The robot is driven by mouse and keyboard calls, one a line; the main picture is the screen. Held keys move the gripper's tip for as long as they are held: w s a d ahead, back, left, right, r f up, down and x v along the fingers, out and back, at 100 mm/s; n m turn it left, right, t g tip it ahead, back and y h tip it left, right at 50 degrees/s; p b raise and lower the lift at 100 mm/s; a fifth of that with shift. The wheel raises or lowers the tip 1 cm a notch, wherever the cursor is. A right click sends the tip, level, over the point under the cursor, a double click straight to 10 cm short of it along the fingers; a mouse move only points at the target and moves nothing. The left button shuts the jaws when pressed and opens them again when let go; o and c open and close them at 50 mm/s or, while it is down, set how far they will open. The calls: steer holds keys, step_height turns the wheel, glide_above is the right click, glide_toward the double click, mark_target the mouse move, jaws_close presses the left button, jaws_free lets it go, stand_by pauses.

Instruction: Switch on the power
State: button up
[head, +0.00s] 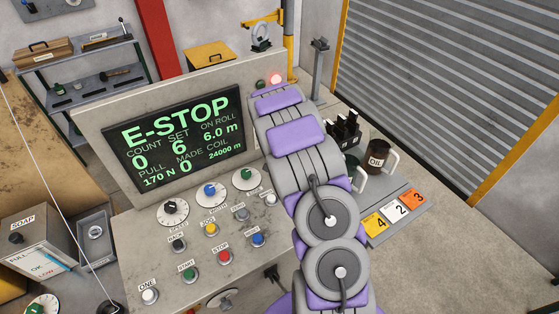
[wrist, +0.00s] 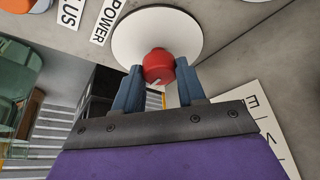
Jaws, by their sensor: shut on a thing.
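The power switch is a red knob (wrist: 159,66) on a round white dial plate (wrist: 130,40) in the wrist view. A label reading POWER (wrist: 108,20) sits to the left of the plate. My gripper (wrist: 160,74) has its two blue fingers shut on the red knob, one on each side. A small pale mark shows on the knob's near face. In the head view my arm hides the knob and the gripper. The panel screen (head: 175,135) reads E-STOP in green.
Below the screen are dials and coloured push buttons, including a red STOP button (head: 221,257) and a green START button (head: 190,275). A red lamp (head: 274,78) glows atop the panel. A dark mug (head: 380,157) and numbered tiles (head: 396,210) lie right of my arm.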

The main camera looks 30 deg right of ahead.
steer(key=shift+m+b, duration=0.3)
steer(key=shift+b, duration=0.1)
steer(key=o, duration=1)
steer(key=shift+o, duration=0.2)
steer(key=v, duration=1.7)
steer(key=shift+w+r+p, duration=0.2)
steer(key=shift+w+p, duration=0.05)
steer(key=shift+p, duration=0.2)
steer(key=s+a+r+n+g+y+b, duration=0.2)
steer(key=s+a+r+n+b, duration=0.15)
steer(key=s+a, duration=1.1)
steer(key=s+a+n+g+b, duration=0.1)
steer(key=s+a+n, duration=0.2)
steer(key=s, duration=0.9)
steer(key=s+a+f+n+g+y+b, duration=0.1)
steer(key=s+a+n+g, duration=0.1)
steer(key=s+a, duration=0.4)
steer(key=s+n, duration=0.1)
steer(key=s, duration=0.4)
steer(key=shift+s, duration=0.4)
